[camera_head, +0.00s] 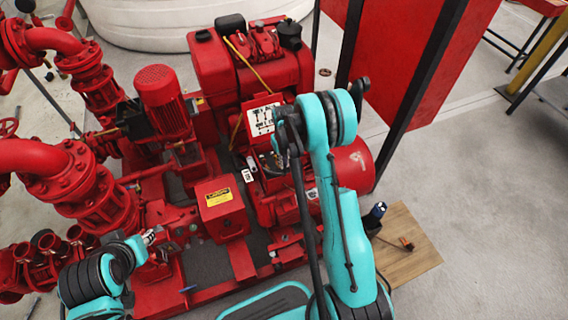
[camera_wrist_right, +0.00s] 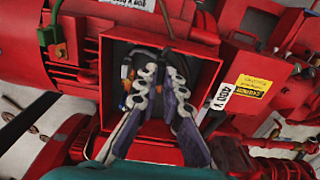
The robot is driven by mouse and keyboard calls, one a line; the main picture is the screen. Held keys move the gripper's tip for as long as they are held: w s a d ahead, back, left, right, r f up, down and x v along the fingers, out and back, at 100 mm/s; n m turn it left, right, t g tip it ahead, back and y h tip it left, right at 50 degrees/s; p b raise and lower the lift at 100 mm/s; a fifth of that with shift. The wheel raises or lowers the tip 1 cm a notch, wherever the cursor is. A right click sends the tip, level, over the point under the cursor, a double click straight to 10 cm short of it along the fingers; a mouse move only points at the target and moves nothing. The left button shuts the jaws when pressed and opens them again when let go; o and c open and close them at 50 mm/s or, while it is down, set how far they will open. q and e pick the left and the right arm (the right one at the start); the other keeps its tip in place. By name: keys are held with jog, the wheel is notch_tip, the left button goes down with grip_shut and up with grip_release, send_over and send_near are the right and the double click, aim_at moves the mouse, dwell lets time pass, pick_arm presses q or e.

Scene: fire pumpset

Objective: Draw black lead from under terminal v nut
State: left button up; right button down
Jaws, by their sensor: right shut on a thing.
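An open red terminal box (camera_wrist_right: 212,68) is in the middle of the right wrist view, its inside dark. My right gripper (camera_wrist_right: 162,68) reaches into it, its two fingers close together near the top. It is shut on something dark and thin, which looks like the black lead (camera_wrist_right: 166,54). Terminal v and its nut cannot be made out behind the fingers. In the head view my right gripper (camera_head: 272,160) is at the motor, mostly hidden by its wrist. My left gripper (camera_head: 150,237) is low at the left, apart from the box; its jaw state is unclear.
A smaller red box with a yellow label (camera_head: 217,196) stands left of my right arm. Red pipes and valves (camera_head: 75,180) fill the left. A wooden board (camera_head: 408,255) with tools lies on the floor at right.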

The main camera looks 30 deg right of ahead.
jog(key=shift+r+p, duration=1.35)
jog(key=shift+r, duration=1.4)
